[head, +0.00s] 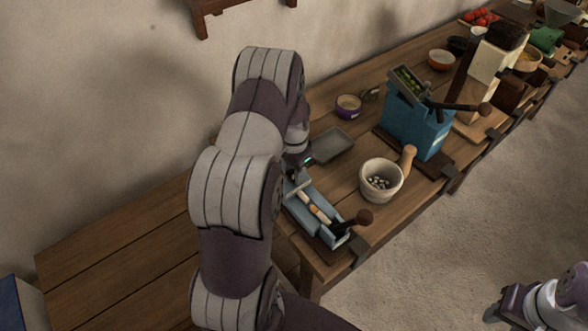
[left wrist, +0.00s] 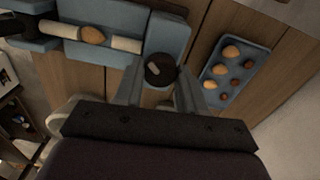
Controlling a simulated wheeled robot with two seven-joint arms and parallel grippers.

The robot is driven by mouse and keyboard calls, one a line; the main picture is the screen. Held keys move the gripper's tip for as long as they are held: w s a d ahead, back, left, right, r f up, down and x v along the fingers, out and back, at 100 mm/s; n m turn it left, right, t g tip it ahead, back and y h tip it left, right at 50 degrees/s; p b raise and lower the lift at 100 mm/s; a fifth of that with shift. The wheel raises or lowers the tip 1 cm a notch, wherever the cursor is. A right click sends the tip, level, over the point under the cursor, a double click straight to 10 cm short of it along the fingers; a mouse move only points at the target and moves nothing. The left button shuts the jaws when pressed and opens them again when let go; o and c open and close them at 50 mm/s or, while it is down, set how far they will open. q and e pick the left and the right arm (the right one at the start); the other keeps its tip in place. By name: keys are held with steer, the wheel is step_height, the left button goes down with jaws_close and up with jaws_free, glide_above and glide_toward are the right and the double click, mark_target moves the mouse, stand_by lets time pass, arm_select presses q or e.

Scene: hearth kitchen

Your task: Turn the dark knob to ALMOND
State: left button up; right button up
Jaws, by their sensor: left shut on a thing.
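The dark round knob (left wrist: 160,69) shows in the left wrist view, with a short pale mark on its top. It sits at the end of a blue-grey nutcracker-like device (left wrist: 170,36). My left gripper (left wrist: 159,88) has a finger on each side of the knob and is shut on it. In the head view the device (head: 333,236) lies at the table's near end, and my left arm covers the knob. No ALMOND lettering is readable. My right gripper (head: 508,301) is at the lower right of the head view, away from the table; its finger opening is unclear.
A blue tray (left wrist: 217,88) of several nuts lies beside the device. A ball-ended handle (head: 365,217) sticks out from the device. A stone mortar (head: 381,181), a grey tray (head: 333,148) and a blue press (head: 416,122) stand close by on the table.

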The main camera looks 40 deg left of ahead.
mark_target(293, 174)
arm_select(q)
steer(key=shift+m, duration=0.5)
steer(key=o, duration=0.9)
steer(key=shift+o, duration=0.8)
steer(key=shift+s, duration=0.1)
steer(key=shift+r, duration=0.15)
step_height(293, 174, up, 12)
steer(key=b, duration=0.2)
steer(key=shift+r, duration=0.25)
